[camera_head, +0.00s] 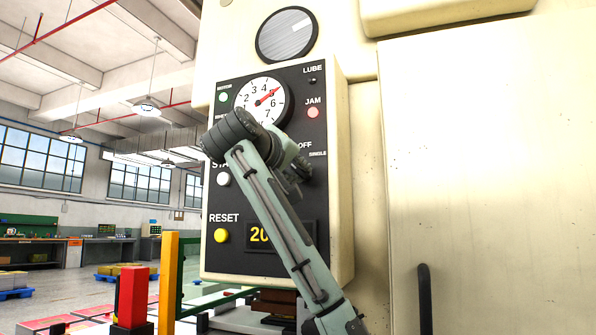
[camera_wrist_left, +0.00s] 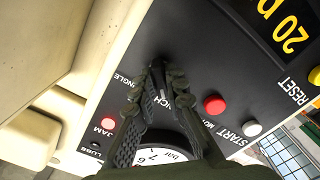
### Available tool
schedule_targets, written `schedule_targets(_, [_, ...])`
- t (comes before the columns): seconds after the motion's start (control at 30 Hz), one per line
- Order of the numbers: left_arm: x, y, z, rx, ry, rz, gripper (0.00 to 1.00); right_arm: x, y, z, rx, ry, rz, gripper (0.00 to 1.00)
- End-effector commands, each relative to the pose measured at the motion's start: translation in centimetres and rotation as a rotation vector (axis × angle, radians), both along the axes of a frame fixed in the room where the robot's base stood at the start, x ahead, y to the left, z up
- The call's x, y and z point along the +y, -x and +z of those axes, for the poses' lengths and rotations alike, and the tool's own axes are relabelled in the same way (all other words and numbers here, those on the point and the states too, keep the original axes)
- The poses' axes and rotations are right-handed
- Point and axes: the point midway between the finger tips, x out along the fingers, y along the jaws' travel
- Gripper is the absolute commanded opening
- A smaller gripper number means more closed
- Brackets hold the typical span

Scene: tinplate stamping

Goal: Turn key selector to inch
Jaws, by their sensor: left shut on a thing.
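The key selector is on the black control panel (camera_head: 235,195), among the labels OFF, SINGLE and INCH. In the head view my left wrist and gripper (camera_head: 299,172) cover it. In the left wrist view the two dark fingers of my left gripper (camera_wrist_left: 163,82) close in at the selector, and the INCH label (camera_wrist_left: 165,100) shows between them. The gripper is shut on the key, which is mostly hidden by the fingertips, so its pointing direction is unclear. The SINGLE label (camera_wrist_left: 122,79) lies just beside the fingers. My right gripper is in neither view.
A pressure dial (camera_head: 262,99) and a red JAM lamp (camera_head: 313,112) are above the gripper. A white START button (camera_head: 223,179), yellow RESET button (camera_head: 221,235) and lit display (camera_head: 262,236) are near my arm. A red stop button (camera_wrist_left: 214,104) is close to the fingers.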

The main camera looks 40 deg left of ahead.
Motion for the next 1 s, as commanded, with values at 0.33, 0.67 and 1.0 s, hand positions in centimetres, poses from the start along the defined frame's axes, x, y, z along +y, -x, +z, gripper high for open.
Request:
schedule_targets(0.33, [0.0,0.0,0.0,0.0,0.001,0.0,0.33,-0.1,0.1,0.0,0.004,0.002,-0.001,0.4])
schedule_targets(0.67, [-0.2,0.9,0.1,-0.001,0.0,0.001,0.33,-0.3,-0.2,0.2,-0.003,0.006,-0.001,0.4])
schedule_targets(1.0, [-1.8,7.5,0.1,-0.004,0.0,0.001,0.33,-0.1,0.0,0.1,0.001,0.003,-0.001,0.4])
